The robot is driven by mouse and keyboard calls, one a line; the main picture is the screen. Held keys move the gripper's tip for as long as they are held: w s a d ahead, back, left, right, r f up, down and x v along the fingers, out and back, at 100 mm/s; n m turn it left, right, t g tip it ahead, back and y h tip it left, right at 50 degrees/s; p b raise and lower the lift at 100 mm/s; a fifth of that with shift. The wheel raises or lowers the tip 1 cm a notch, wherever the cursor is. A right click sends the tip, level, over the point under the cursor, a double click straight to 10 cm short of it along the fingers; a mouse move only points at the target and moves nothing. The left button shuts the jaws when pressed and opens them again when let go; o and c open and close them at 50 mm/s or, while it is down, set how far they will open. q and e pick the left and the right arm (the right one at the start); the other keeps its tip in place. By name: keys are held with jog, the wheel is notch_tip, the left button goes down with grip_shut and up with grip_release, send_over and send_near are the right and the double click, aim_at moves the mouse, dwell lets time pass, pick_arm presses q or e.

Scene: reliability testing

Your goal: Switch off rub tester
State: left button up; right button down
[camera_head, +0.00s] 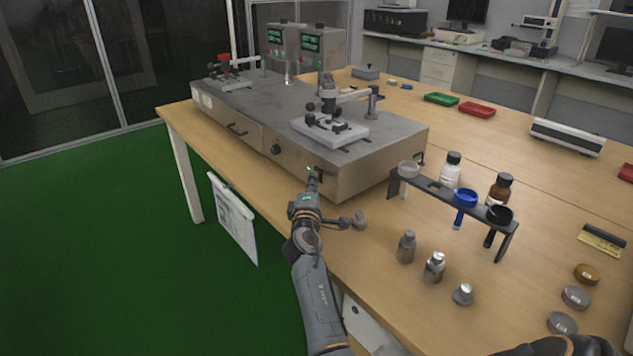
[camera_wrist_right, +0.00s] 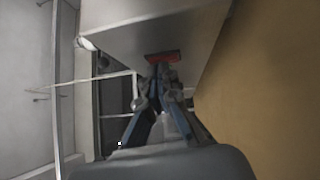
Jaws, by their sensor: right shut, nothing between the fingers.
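The rub tester (camera_head: 350,178) is a long grey metal box on the wooden table, with weighted rubbing arms on top. A small red switch (camera_wrist_right: 163,57) is on its front face in the right wrist view. In the head view a small green light shows near the switch (camera_head: 319,174), which my gripper partly covers. My right gripper (camera_head: 313,180) is at the front face by the switch. In the wrist view my right gripper (camera_wrist_right: 160,70) is shut and empty, its tips at the switch's lower edge; I cannot tell whether they touch it.
A dark rack (camera_head: 440,200) with cups stands right of the tester. Several small metal weights (camera_head: 434,267) stand on the table near my right arm. A white bottle (camera_head: 451,168) and a brown bottle (camera_head: 499,190) stand behind the rack. Open green floor lies left of the table.

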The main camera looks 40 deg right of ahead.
jog(key=shift+a, duration=0.1)
jog(key=shift+r, duration=0.1)
jog(key=shift+d+r, duration=0.15)
jog(key=shift+d, duration=0.1)
jog(key=shift+d+r, duration=0.1)
jog(key=shift+r, duration=0.1)
pick_arm(q)
jog(key=shift+w+a, duration=0.3)
pick_arm(e)
notch_tip(320, 180, up, 10)
jog(key=shift+f, duration=0.25)
